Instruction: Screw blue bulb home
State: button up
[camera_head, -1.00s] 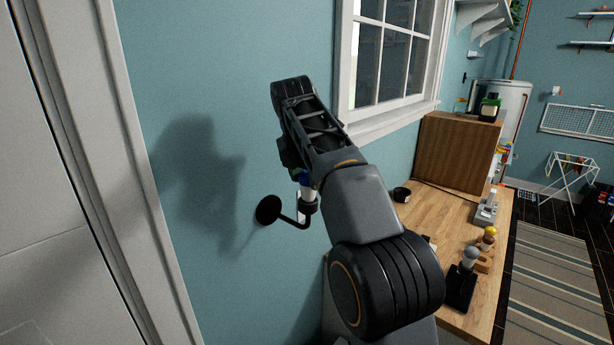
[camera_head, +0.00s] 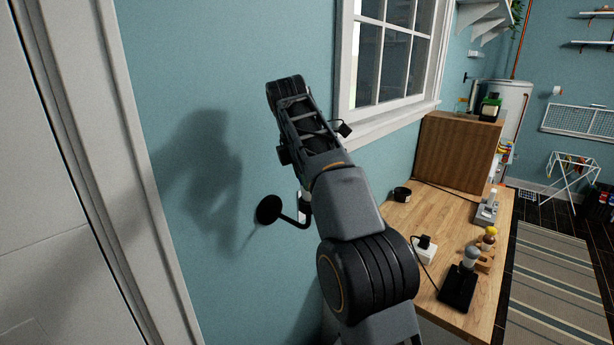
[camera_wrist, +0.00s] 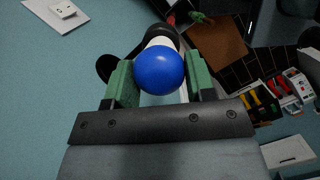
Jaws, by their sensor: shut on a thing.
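The blue bulb (camera_wrist: 160,71) sits between the two green jaws of my gripper (camera_wrist: 159,84), which is shut on it. A white neck (camera_wrist: 160,43) shows beyond the globe, in line with a dark socket (camera_wrist: 163,32); how deep the bulb sits cannot be told. The black wall lamp (camera_head: 268,209) has a round plate on the teal wall and a bent arm reaching right. In the head view my arm hides the jaws and the blue bulb.
A wooden workbench (camera_head: 432,208) stands at right, with a grey bulb on a black stand (camera_head: 459,288), a yellow bulb (camera_head: 490,232) and a white box with a cable (camera_head: 425,253). A window (camera_head: 392,60) is above. The door frame is at left.

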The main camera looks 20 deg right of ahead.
jog(key=o, duration=1.1)
jog(key=shift+c, duration=0.5)
jog(key=c, duration=0.3)
